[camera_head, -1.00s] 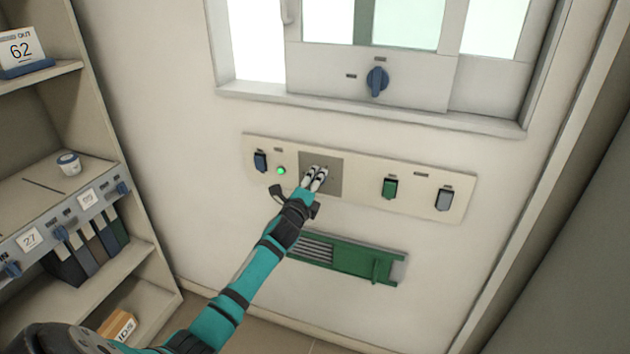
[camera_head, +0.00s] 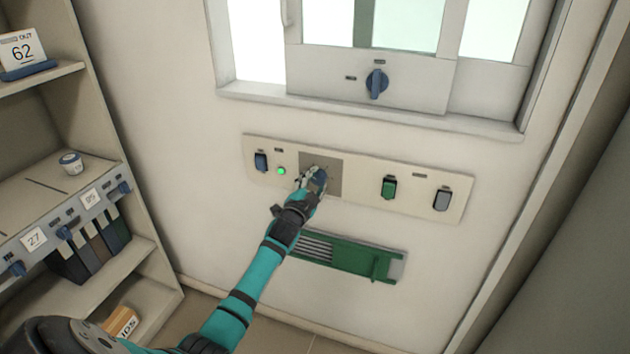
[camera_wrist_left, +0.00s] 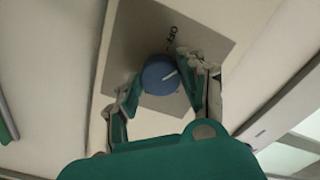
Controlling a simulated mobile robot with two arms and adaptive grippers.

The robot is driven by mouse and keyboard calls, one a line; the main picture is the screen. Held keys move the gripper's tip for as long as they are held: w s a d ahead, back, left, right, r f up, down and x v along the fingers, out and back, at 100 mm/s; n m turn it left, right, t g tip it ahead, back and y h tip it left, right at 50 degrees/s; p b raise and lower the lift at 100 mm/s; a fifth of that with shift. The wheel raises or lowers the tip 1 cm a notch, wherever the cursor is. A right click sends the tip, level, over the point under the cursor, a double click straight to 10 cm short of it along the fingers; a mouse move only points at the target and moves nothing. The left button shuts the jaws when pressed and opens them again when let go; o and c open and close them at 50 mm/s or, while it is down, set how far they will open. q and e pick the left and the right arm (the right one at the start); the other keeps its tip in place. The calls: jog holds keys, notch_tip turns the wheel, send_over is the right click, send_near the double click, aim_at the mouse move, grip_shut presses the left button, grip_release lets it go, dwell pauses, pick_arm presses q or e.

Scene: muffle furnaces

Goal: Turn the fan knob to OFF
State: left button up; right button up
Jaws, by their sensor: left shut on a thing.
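The fan knob is round and blue with a white pointer line; in the left wrist view the knob (camera_wrist_left: 157,76) sits on a grey square plate (camera_wrist_left: 150,30). An "OFF" marking (camera_wrist_left: 172,34) is printed above the knob there, and the pointer line slants to the upper right, not straight at the marking. In the head view the plate (camera_head: 335,182) is in the wall panel and my gripper partly hides the knob. My left gripper (camera_head: 313,178) is shut on the knob, a finger on either side (camera_wrist_left: 158,85). My right gripper is not in view.
The panel (camera_head: 360,200) also has a blue switch (camera_head: 261,162), a lit green lamp (camera_head: 281,171), a green switch (camera_head: 389,187) and a grey switch (camera_head: 442,199). A green vent (camera_head: 350,257) is below. A window with another blue knob (camera_head: 377,83) is above; shelves (camera_head: 75,190) stand left.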

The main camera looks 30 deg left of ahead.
pick_arm(q)
jog(key=n+p, duration=0.1)
jog(key=n, duration=0.2)
jog(key=shift+n, duration=0.4)
jog(key=shift+d+f+n+p, duration=0.1)
jog(key=shift+n+p, duration=0.2)
jog(key=shift+n, duration=1.6)
jog(key=o, duration=1.2)
jog(key=shift+s, duration=0.1)
jog(key=v, duration=1.1)
jog(key=shift+s, duration=0.4)
